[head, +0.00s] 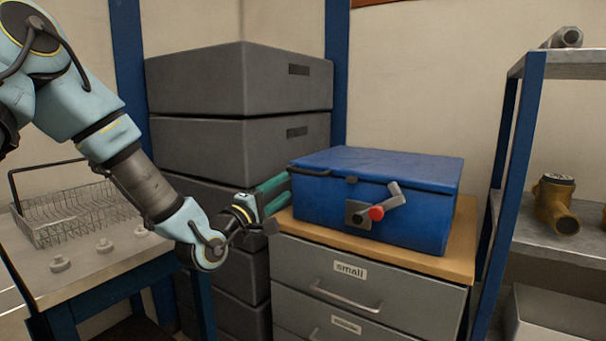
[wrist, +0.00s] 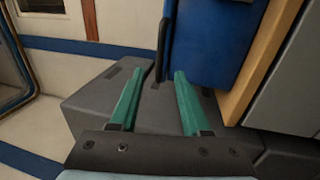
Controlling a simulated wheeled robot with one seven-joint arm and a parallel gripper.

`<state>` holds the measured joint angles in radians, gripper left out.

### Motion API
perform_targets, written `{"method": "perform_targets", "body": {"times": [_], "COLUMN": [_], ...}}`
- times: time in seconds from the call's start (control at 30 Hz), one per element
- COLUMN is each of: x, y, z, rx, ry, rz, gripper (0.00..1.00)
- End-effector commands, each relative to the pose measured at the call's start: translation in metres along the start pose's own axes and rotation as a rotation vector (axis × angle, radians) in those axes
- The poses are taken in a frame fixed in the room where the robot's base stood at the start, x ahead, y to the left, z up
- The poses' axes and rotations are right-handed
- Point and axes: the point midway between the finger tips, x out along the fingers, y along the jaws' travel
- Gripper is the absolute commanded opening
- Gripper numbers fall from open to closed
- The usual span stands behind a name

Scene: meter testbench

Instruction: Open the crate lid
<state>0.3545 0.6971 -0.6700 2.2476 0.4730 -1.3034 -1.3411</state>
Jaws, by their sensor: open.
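The blue crate (head: 405,231) stands on a wooden-topped drawer cabinet, and its lid (head: 395,167) is shut. A dark handle (head: 311,171) runs along the lid's left edge. On the front are a grey latch plate and a lever with a red knob (head: 376,213). My gripper (head: 286,189) is open at the crate's left side, its green fingers pointing at the crate. In the wrist view my gripper (wrist: 158,75) has the dark handle (wrist: 162,50) just beyond and between its fingertips, with the blue crate (wrist: 202,45) right of it. I cannot tell whether they touch.
Grey stacked boxes (head: 230,80) stand behind and left of the crate. The drawer cabinet (head: 365,285) is below it. A metal shelf (head: 560,65) with a brass meter (head: 555,203) is at the right. A table at the left holds a wire rack (head: 75,212) and several small grey pieces.

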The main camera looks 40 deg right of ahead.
Motion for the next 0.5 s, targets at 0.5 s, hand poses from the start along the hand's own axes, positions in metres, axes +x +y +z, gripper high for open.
{"method": "perform_targets", "body": {"times": [0.5], "x": [0.086], "y": [0.001], "z": [-0.001], "rx": [0.004], "ry": [0.002], "rz": [-0.003], "gripper": [0.47]}}
